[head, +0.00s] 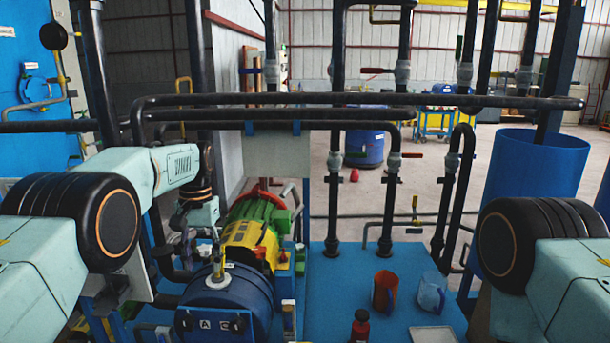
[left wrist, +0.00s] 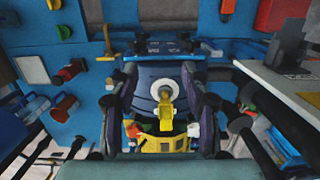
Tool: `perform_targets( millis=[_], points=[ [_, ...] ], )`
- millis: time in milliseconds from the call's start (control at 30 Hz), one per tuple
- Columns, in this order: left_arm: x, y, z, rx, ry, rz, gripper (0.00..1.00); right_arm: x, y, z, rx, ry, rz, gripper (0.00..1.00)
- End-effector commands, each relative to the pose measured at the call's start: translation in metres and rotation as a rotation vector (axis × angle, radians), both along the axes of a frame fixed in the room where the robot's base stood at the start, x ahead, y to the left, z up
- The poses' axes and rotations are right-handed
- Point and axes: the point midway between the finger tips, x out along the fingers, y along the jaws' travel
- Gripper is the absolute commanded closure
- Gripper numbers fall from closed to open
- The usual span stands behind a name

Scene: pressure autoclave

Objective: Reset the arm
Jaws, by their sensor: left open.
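The same white fitting shows on top of the vessel in the head view (head: 219,275). The right arm's link shows at the lower right; its gripper is out of view.
A green-yellow motor (head: 252,236) stands behind the vessel. Black horizontal pipes (head: 350,100) cross ahead of the arms. A blue barrel (head: 525,195) stands right.

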Motion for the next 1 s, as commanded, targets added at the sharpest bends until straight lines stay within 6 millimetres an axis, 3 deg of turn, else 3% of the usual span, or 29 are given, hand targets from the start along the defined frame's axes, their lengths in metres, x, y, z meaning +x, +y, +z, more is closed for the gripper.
perform_targets(
  millis=[367, 567, 800, 1000],
  points=[
    [-0.013, 0.004, -0.096, -0.001, -0.009, 0.009, 0.53, 0.0, 0.0, -0.016, 0.0, 0.0, 0.0, 0.6],
    [-0.041, 0.007, -0.173, -0.002, -0.017, 0.017, 0.53, 0.0, 0.0, -0.03, 0.0, 0.0, 0.0, 0.6],
    [-0.114, 0.01, -0.279, -0.005, -0.037, 0.029, 0.53, 0.0, 0.0, -0.051, 0.0, 0.0, 0.0, 0.6],
    [-0.193, 0.012, -0.345, -0.005, -0.053, 0.039, 0.53, -0.001, 0.0, -0.067, 0.0, 0.001, 0.0, 0.6]
  ],
)
